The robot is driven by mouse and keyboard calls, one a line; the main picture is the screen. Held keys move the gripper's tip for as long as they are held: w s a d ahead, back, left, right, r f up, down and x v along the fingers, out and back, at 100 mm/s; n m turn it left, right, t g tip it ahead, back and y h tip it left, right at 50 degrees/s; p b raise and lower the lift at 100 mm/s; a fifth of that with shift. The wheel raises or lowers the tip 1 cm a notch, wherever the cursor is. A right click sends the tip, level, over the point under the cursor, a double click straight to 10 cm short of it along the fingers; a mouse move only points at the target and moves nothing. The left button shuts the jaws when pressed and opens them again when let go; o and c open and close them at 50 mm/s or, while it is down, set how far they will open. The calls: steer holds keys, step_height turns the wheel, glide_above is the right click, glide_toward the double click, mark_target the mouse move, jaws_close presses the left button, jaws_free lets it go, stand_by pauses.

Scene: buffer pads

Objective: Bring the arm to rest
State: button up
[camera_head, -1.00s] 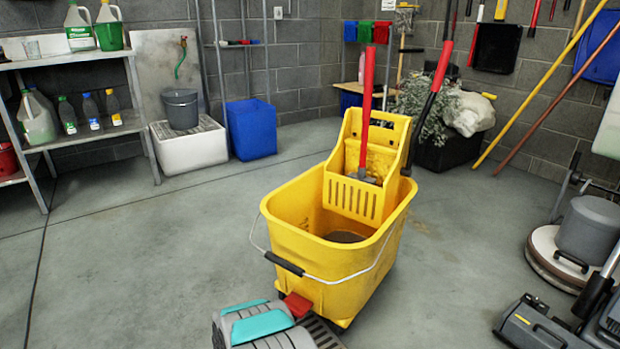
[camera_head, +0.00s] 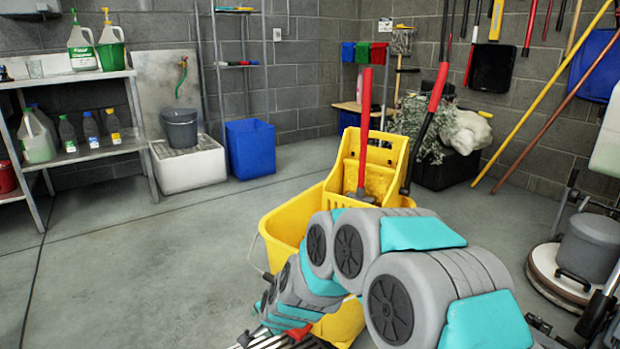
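My arm (camera_head: 350,250), grey with teal covers and dark round joint caps, rises from the lower right. It bends over in front of the yellow mop bucket (camera_head: 277,223) and runs down toward the bottom edge. It hides much of the bucket's front and right side. A red handle (camera_head: 365,125) rises from the wringer area, and a second red-and-black handle (camera_head: 437,90) leans to the right.
A metal shelf (camera_head: 75,83) with bottles stands left. A white basin (camera_head: 188,165) with a grey bucket and a blue bin (camera_head: 250,148) stand by the wall. A floor machine (camera_head: 585,250) is at right. The left floor (camera_head: 140,260) is clear.

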steer(key=s+d+r+n+g+h, duration=0.1)
steer(key=s+d+r+n+g, duration=0.25)
steer(key=s+d, duration=0.7)
steer(key=s+d+r+n+g+h, duration=0.25)
steer(key=s+d+r, duration=0.35)
steer(key=s, duration=0.8)
steer(key=s+d+r+n+g+h, duration=0.1)
steer(key=s+d+r+n+g, duration=0.2)
steer(key=s+d, duration=0.8)
step_height(320, 180, up, 13)
steer(key=s+t+p, duration=0.1)
steer(key=s+p, duration=0.1)
steer(key=p, duration=1)
steer(key=shift+s+a, duration=0.2)
steer(key=shift+a, duration=0.1)
